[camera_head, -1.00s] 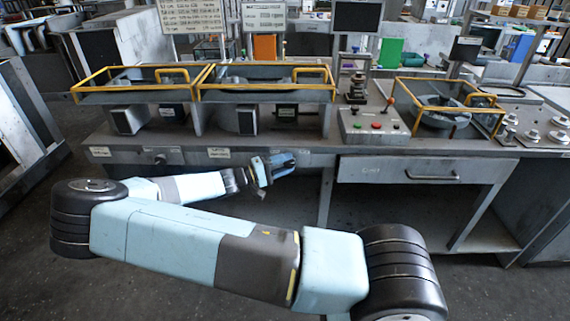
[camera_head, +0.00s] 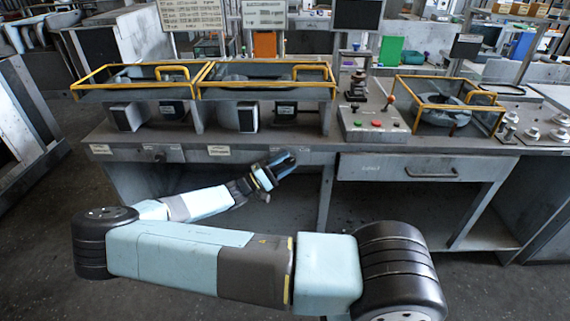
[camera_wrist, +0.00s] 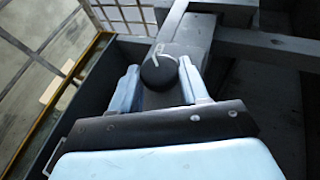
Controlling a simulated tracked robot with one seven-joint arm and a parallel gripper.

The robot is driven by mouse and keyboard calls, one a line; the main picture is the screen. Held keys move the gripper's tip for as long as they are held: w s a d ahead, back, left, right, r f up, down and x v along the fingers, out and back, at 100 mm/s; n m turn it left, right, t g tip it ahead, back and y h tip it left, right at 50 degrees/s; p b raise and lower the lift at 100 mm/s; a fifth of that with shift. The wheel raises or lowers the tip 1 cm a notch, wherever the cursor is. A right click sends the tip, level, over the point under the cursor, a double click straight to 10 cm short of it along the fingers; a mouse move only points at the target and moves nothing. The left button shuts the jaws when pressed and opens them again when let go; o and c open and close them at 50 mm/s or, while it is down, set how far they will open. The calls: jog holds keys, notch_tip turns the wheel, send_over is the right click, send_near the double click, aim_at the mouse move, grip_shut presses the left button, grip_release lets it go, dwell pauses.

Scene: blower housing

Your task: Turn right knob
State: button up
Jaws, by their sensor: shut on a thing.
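The right knob (camera_wrist: 158,72) is a round black knob with a pale pointer mark, seen in the wrist view. My gripper (camera_wrist: 160,84) has its two light-blue fingers on either side of the knob and is shut on it. In the head view my gripper (camera_head: 280,166) is at the front edge of the bench, right of the middle label, and hides the right knob. Another small dark knob (camera_head: 160,157) sits on the bench front at the left, clear of my arm.
The bench (camera_head: 120,141) carries yellow-railed housings and a control panel (camera_head: 372,124) with coloured buttons and levers. A drawer (camera_head: 395,170) with a handle is to the right of my gripper. Open floor lies in front of the bench.

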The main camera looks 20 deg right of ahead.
jog(key=shift+f, duration=0.25)
jog(key=o, duration=1.1)
jog(key=shift+r, duration=0.1)
jog(key=shift+c, duration=0.2)
jog(key=shift+a, duration=0.1)
jog(key=v, duration=1.3)
jog(key=shift+a+f, duration=0.25)
jog(key=shift+f, duration=0.05)
